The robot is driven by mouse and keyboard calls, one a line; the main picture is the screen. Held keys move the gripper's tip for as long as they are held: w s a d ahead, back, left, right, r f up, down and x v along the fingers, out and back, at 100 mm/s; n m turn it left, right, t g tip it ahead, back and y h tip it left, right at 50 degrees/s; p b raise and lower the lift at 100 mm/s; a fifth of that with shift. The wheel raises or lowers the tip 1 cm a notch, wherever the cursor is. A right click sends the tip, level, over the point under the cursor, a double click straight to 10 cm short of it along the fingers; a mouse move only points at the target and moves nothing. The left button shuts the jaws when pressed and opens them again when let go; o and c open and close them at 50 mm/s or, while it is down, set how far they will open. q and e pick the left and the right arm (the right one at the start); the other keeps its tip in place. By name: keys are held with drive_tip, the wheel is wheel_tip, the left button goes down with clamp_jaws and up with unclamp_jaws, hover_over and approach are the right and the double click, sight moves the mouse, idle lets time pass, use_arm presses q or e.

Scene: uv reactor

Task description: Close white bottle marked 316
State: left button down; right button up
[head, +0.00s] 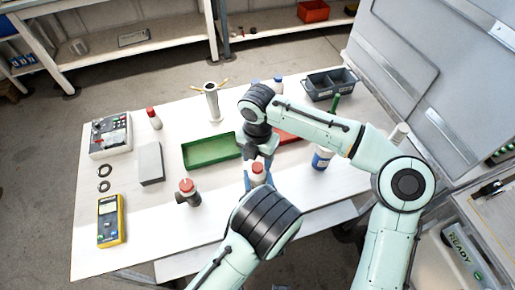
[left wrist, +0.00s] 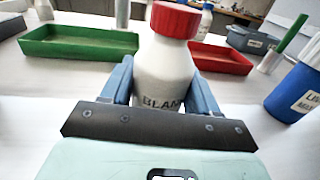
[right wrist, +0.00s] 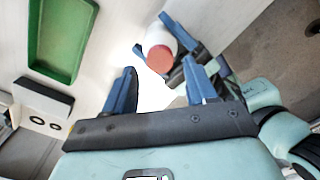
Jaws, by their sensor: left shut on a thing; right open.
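A white bottle (left wrist: 163,72) with a red cap stands upright between the fingers of my left gripper (left wrist: 160,88), which is shut on it. The visible lettering on it starts "BLAN"; no 316 can be read. It also shows in the head view (head: 258,170) and, cap towards the camera, in the right wrist view (right wrist: 159,52). My right gripper (right wrist: 162,84) is open and empty, just above and beside the capped bottle. In the head view the right gripper (head: 262,152) partly hides the area behind the bottle.
A green tray (head: 211,166) and a red tray (head: 288,139) lie behind the bottle. A grey bin (head: 330,84) is at the back right.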

sight(257, 166)
drive_tip(key=shift+f, duration=1.55)
clamp_jaws()
